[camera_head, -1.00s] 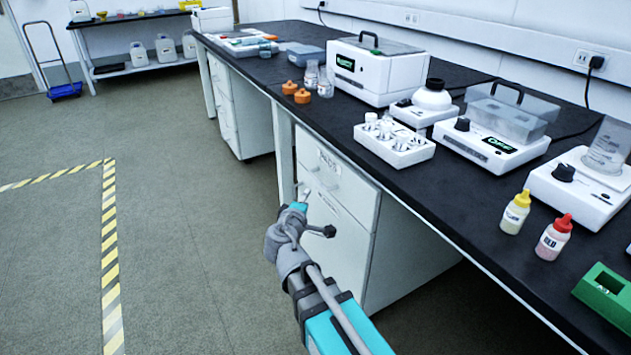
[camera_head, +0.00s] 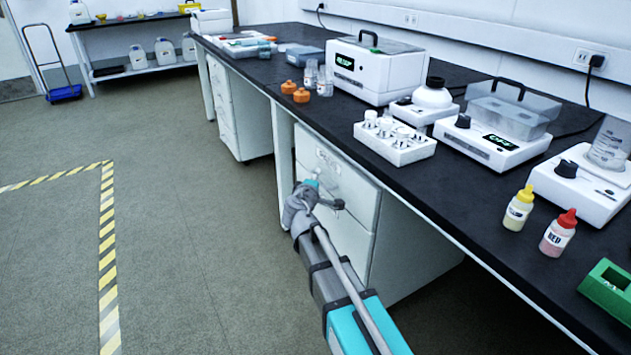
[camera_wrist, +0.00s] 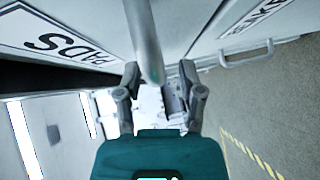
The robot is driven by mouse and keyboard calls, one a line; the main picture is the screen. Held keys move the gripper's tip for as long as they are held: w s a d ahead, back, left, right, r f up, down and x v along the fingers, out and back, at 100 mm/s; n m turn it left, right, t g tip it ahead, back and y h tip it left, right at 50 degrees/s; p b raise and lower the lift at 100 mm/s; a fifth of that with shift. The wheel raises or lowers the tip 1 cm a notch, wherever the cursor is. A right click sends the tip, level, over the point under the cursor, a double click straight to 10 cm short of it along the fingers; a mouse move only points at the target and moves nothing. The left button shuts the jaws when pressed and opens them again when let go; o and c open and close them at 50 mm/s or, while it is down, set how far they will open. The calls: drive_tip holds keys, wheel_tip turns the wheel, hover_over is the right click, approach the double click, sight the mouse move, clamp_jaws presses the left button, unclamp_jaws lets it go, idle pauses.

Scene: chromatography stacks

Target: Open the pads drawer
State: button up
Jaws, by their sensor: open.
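The pads drawer (camera_head: 338,169) is the top drawer of the white cabinet under the black bench, and it looks shut. Its label, PADS, appears upside down on the drawer front in the wrist view (camera_wrist: 62,45). The drawer's grey bar handle (camera_wrist: 144,38) runs down from the top of the wrist view and reaches between the fingers. My gripper (camera_wrist: 160,88) is open, with one finger on each side of the bar. Whether either finger touches it I cannot tell. In the head view my wrist hides most of the handle and the fingers.
A lower drawer with its own handle (camera_wrist: 248,54) shows in the wrist view. The bench top (camera_head: 440,190) above carries a tube rack (camera_head: 395,150), a yellow-capped bottle (camera_head: 519,209), a red-capped bottle (camera_head: 558,236) and instruments. The floor (camera_head: 190,230) left of the cabinet is clear.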

drive_tip(key=shift+w, duration=0.1)
clamp_jaws()
idle(0.3)
idle(0.4)
